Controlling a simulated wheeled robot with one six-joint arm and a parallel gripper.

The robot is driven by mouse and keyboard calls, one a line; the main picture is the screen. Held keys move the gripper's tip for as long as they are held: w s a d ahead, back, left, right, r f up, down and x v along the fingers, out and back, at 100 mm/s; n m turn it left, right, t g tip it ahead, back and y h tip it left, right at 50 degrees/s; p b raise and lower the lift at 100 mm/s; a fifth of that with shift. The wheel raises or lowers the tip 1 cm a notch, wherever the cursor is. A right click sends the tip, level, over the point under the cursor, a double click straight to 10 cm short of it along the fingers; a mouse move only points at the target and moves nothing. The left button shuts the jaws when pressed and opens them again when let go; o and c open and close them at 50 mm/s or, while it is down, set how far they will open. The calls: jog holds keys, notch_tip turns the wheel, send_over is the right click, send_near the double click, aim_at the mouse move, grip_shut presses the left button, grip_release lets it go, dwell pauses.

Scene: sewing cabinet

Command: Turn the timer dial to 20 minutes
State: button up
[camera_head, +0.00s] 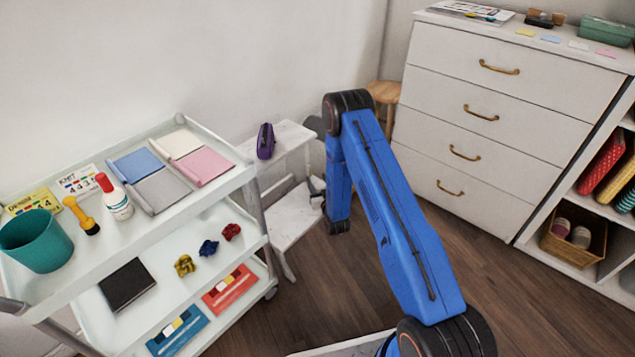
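A small purple object (265,141) stands on the top of a white step stool (290,137) in the middle of the view. It may be the timer, but I cannot make out a dial or any minute marks on it. My blue arm rises from the bottom right, bends at a dark elbow and comes down right of the stool. My gripper (316,189) shows only as a small dark shape near the stool's lower step, below and right of the purple object and apart from it. Its fingers are too small and hidden to read.
A white drawer cabinet (500,98) stands at right. A wooden stool (384,92) is behind my arm. Wooden floor (510,290) lies open at lower right.

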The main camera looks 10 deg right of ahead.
jog(key=o, duration=0.3)
jog(key=shift+o, duration=0.2)
jog(key=shift+s, duration=0.1)
jog(key=s+d, duration=0.1)
jog(key=s, duration=1.6)
jog(key=shift+d, duration=0.15)
